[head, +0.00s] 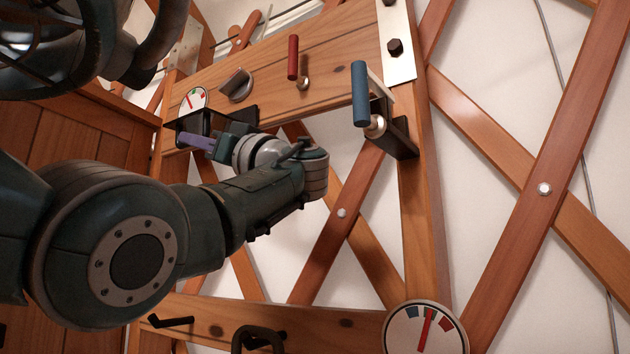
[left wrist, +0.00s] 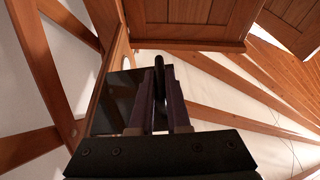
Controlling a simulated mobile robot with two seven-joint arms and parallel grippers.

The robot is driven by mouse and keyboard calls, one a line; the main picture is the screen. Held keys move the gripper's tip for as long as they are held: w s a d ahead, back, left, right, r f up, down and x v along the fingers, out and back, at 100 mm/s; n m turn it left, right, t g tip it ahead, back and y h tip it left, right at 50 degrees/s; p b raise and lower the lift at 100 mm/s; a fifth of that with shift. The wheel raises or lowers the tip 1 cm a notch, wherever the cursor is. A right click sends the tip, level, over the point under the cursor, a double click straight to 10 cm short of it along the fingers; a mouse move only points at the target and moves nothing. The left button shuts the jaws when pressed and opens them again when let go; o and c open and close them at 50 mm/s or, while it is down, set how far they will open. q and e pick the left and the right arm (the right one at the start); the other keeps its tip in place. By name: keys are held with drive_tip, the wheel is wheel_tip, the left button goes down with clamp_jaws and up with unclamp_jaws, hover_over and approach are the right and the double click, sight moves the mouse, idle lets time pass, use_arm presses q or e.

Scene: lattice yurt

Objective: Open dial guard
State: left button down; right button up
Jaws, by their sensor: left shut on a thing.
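A small white dial (head: 193,100) with a red needle is on the wooden board at the left in the head view. A dark guard (head: 186,124) is at its lower edge, and the upper part of the dial shows uncovered. My left gripper (head: 197,141) is at the guard, its purple fingers pointing left. In the left wrist view its fingers (left wrist: 174,102) are shut on a slim dark handle (left wrist: 159,72). The guard's dark, glossy panel (left wrist: 116,98) shows just left of them. The guard's hinge and exact angle are hidden. My right gripper is not seen.
A blue-handled lever (head: 360,94), a red lever (head: 293,57) and a metal scoop-shaped fitting (head: 237,84) project from the board. A larger dial (head: 425,329) and a black hook (head: 171,321) are on the lower rail. Wooden lattice bars surround them.

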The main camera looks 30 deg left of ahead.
use_arm(q)
drive_tip(key=shift+r, duration=0.15)
drive_tip(key=c, duration=0.9)
unclamp_jaws()
drive_tip(key=b+v, duration=0.4)
drive_tip(key=v, duration=0.6)
